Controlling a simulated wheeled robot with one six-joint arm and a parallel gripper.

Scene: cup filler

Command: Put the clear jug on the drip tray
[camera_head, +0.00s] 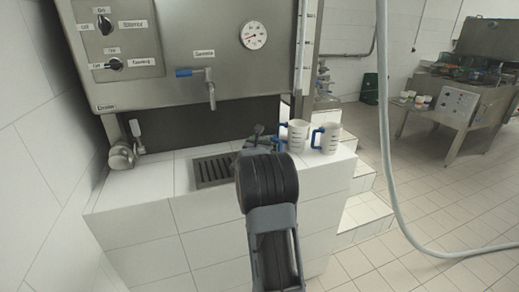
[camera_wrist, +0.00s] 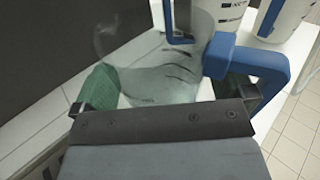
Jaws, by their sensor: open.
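The clear jug (camera_wrist: 160,72) is see-through with dark markings and a blue handle on its right in the wrist view. In the head view my arm hides most of it; a bit of blue by my gripper (camera_head: 262,140) may be its handle. In the wrist view my gripper (camera_wrist: 180,90) is open, with a green-padded finger left of the jug and the other finger at the right by the handle. Whether either finger touches the jug is unclear. The drip tray (camera_head: 213,170) is a dark slotted grate in the white tiled counter, left of my gripper, with nothing on it.
Two white jugs with blue handles (camera_head: 297,136) (camera_head: 328,138) stand close by on the right of the counter (camera_head: 150,180). A steel machine with a blue-handled tap (camera_head: 211,95) overhangs the tray. A hose (camera_head: 384,120) hangs at the right.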

